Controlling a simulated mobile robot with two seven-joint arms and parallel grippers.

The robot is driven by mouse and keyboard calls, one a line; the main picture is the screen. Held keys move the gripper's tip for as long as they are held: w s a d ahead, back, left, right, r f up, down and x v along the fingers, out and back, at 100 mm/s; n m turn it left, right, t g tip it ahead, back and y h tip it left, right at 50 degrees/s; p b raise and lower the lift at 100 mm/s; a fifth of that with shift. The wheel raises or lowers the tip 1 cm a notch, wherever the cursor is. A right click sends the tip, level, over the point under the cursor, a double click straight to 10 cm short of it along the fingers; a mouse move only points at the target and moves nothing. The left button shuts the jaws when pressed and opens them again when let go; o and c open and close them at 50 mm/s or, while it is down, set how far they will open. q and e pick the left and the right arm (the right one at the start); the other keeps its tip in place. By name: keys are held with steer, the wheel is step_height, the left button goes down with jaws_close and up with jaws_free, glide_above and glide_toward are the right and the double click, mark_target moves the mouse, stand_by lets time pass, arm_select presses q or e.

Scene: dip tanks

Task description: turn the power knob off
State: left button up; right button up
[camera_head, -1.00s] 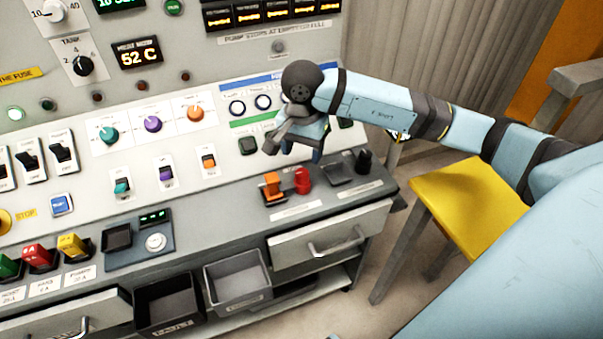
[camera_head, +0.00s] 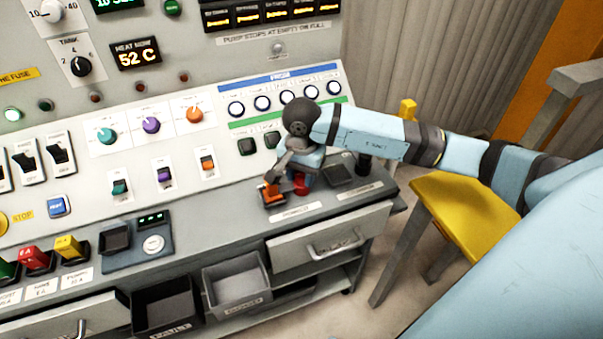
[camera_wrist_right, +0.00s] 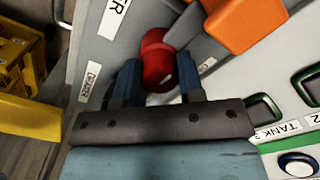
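I cannot read which one is the power knob. My right gripper (camera_head: 287,182) is low over the console's right shelf, away from these knobs, at a red piece (camera_head: 300,186) that it partly hides. My left gripper is out of view.
An orange block (camera_head: 271,194) stands just left of the red piece; it also shows in the right wrist view (camera_wrist_right: 245,22). A dark upright piece (camera_head: 364,163) and a shallow recess (camera_head: 338,174) are to the right. A yellow-topped stool (camera_head: 462,212) stands beside the console.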

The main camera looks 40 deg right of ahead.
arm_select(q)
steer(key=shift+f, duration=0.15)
arm_select(e)
steer(key=shift+c, duration=0.3)
steer(key=shift+m, duration=0.4)
steer(key=m, duration=0.2)
steer(key=shift+m+b, duration=0.4)
steer(key=m, duration=0.5)
steer(key=shift+b, duration=0.3)
steer(key=m, duration=0.5)
steer(key=shift+m, duration=0.4)
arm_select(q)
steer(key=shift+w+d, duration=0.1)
arm_select(e)
steer(key=shift+m, duration=1.8)
steer(key=o, duration=0.9)
